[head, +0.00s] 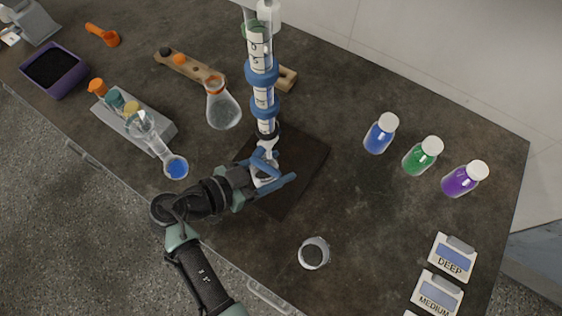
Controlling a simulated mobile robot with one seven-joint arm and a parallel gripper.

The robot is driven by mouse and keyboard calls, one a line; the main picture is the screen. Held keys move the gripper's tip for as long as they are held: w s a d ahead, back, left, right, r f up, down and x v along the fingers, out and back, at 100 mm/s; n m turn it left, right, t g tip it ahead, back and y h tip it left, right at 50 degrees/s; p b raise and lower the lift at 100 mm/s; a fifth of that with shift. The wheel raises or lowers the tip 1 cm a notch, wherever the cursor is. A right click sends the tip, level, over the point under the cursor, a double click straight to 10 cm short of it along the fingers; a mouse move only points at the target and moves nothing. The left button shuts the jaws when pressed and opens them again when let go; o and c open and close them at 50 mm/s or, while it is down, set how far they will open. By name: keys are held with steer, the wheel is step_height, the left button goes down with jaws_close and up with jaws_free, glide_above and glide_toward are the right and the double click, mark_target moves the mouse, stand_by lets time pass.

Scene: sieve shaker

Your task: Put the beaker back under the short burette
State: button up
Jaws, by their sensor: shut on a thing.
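The burette (260,92) is a tall clear tube with white scale labels, held upright by blue clamps over a dark square base plate (307,158). It is the only burette I can make out. My gripper (271,173), with blue fingers, is at the lower end of the burette, above the base plate. It is shut on a small clear glass vessel that looks like the beaker (264,171). The fingers and burette tip partly hide the vessel. I cannot tell whether it touches the plate.
A round white-rimmed cup (314,252) stands right of my arm. A flask with an orange neck (222,108) and a tall glass cylinder with a blue bottom (175,167) stand left. Blue (380,135), green (422,155) and purple (464,179) bottles stand right. Clear table lies between.

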steer(key=shift+w+d+r, duration=0.15)
steer(key=shift+w+d, duration=0.3)
steer(key=shift+d, duration=0.4)
steer(key=shift+a+f, duration=0.15)
steer(key=shift+f, duration=0.7)
steer(key=shift+f, duration=0.15)
steer(key=o, duration=1.4)
steer(key=shift+r, duration=0.2)
